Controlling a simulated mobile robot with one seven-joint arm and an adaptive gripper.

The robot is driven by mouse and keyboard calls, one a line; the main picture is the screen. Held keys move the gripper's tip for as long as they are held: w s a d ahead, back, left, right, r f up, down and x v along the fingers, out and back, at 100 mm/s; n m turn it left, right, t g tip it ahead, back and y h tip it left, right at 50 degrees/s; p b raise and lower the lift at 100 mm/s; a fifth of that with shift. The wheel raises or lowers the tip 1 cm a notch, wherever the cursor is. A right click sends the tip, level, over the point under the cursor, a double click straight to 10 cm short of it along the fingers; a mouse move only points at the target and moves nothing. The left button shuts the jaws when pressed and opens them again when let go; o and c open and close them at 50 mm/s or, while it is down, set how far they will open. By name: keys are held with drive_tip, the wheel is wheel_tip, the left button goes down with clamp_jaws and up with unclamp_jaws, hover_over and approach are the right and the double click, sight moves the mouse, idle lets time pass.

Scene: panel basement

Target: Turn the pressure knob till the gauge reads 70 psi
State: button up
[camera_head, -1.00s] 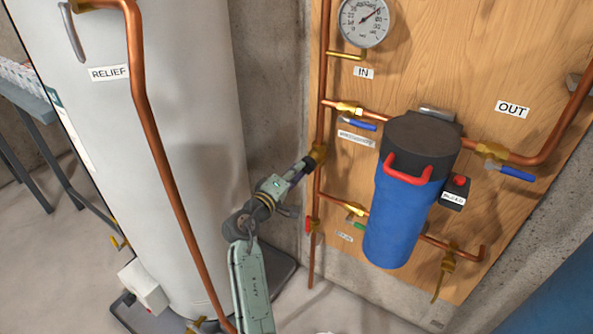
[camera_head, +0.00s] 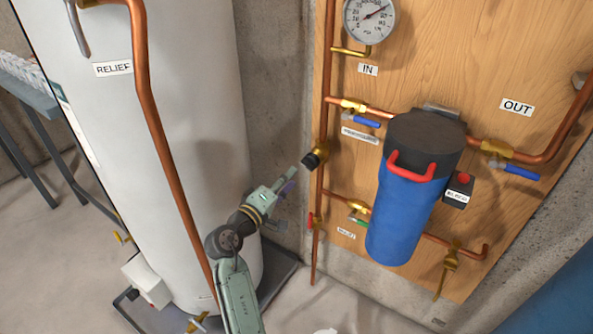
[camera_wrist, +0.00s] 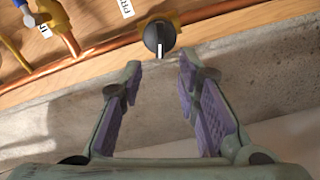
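The black pressure knob (camera_head: 310,159) sits on a brass fitting on the vertical copper pipe. In the wrist view the knob (camera_wrist: 159,38) shows a white line pointing straight down in the picture. The round white gauge (camera_head: 368,18) is at the top of the head view; its needle points to the upper right, and its figures are too small to read surely. My gripper (camera_head: 291,180) is just to the lower left of the knob. In the wrist view my gripper (camera_wrist: 160,68) is open and empty, its purple-padded fingers apart, with the knob beyond the fingertips, not touched.
A blue filter housing (camera_head: 404,205) with a red handle hangs on the wooden panel (camera_head: 480,60). A white tank (camera_head: 200,100) with a copper relief pipe (camera_head: 158,140) stands at left. Blue-handled valves flank the filter. Bare concrete lies between tank and panel.

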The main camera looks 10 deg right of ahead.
drive_tip(key=v, duration=0.5)
drive_tip(key=shift+s+a, duration=0.2)
drive_tip(key=shift+s, duration=0.05)
drive_tip(key=shift+s, duration=0.1)
